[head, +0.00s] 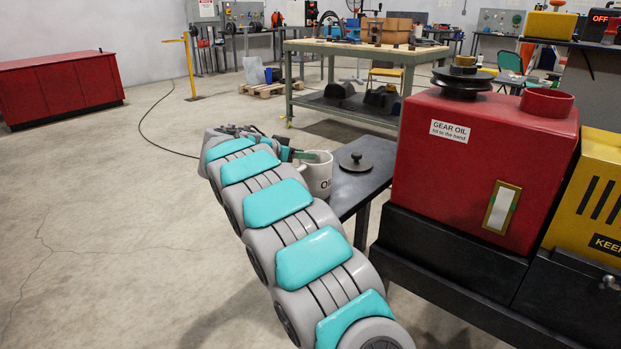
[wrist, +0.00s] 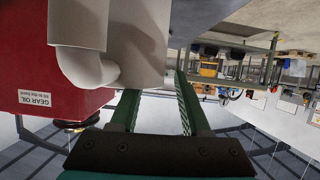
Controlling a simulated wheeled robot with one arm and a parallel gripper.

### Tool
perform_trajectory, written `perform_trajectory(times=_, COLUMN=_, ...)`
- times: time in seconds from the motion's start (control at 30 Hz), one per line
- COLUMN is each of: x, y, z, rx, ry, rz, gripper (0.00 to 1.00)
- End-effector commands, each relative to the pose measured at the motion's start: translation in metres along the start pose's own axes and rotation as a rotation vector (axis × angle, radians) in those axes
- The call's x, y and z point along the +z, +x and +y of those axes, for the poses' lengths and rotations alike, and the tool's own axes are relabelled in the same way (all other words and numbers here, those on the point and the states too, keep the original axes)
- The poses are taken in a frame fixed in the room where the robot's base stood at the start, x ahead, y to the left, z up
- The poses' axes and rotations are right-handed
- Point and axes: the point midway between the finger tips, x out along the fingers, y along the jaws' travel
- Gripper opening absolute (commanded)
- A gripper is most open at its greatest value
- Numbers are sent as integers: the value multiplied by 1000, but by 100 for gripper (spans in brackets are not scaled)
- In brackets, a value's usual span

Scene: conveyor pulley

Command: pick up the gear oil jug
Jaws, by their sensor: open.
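In the head view my gripper (head: 290,153) is beside the jug, partly hidden by my arm.
A black round lid with a knob (head: 356,162) lies on the small table right of the jug. A big red gear oil housing (head: 480,165) stands close at right, beside a yellow unit (head: 595,200). A green workbench (head: 365,52) stands behind.

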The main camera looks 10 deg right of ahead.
Motion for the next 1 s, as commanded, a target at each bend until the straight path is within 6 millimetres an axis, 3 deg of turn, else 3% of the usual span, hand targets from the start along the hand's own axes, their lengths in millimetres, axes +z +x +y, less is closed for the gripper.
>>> perform_trajectory(times=0.23, x=0, y=1, z=0, rx=-1, ry=0, rz=1, gripper=45)
perform_trajectory(times=0.63, x=0, y=1, z=0, rx=-1, ry=-1, rz=1, gripper=0)
perform_trajectory(times=1.0, x=1, y=1, z=0, rx=-1, ry=-1, rz=0, gripper=0)
